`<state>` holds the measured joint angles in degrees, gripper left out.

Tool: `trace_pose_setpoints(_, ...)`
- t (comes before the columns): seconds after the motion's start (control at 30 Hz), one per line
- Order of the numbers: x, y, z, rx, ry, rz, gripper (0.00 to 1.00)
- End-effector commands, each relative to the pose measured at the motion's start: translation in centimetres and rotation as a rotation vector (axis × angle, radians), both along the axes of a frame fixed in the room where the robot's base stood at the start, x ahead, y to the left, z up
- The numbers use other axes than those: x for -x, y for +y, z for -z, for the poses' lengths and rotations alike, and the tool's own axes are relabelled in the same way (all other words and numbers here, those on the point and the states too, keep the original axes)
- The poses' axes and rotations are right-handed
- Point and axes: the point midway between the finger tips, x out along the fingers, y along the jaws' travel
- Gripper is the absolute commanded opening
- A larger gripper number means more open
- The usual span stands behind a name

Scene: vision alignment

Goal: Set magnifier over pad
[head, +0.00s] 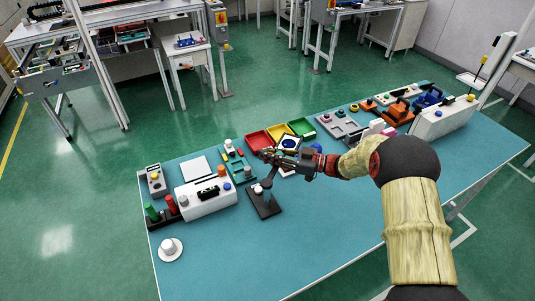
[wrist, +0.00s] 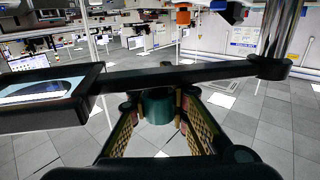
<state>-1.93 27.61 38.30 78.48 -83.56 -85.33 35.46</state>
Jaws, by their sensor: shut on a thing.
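The magnifier stands on the teal table in the head view, with a dark base (head: 264,207) and a post. Its dark square lens frame with a round lens (head: 289,143) appears beyond my gripper. In the wrist view, the black swing arm (wrist: 190,76) runs from the post at right to the lens frame (wrist: 90,98) at left.
A white control box (head: 206,200) stands left of the magnifier base. Red (head: 257,140), yellow (head: 279,131) and green bins (head: 301,127) are behind my gripper. A white round object (head: 171,249) sits at front left. The front middle of the table is clear.

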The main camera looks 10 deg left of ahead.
Motion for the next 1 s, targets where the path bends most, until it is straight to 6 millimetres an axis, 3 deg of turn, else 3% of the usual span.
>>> trace_pose_setpoints(0.03, -0.2, 0.1, -0.3, -0.002, -0.006, 0.003, 0.00)
trace_pose_setpoints(0.07, -0.2, 0.1, -0.3, -0.002, -0.006, 0.003, 0.15)
trace_pose_setpoints(0.43, -0.1, 0.1, -0.2, -0.002, -0.003, 0.001, 0.36)
trace_pose_setpoints(0.77, -0.1, -0.2, -0.1, -0.001, -0.002, 0.002, 0.36)
trace_pose_setpoints(1.0, 0.2, -3.4, -0.1, -0.002, -0.002, 0.005, 0.36)
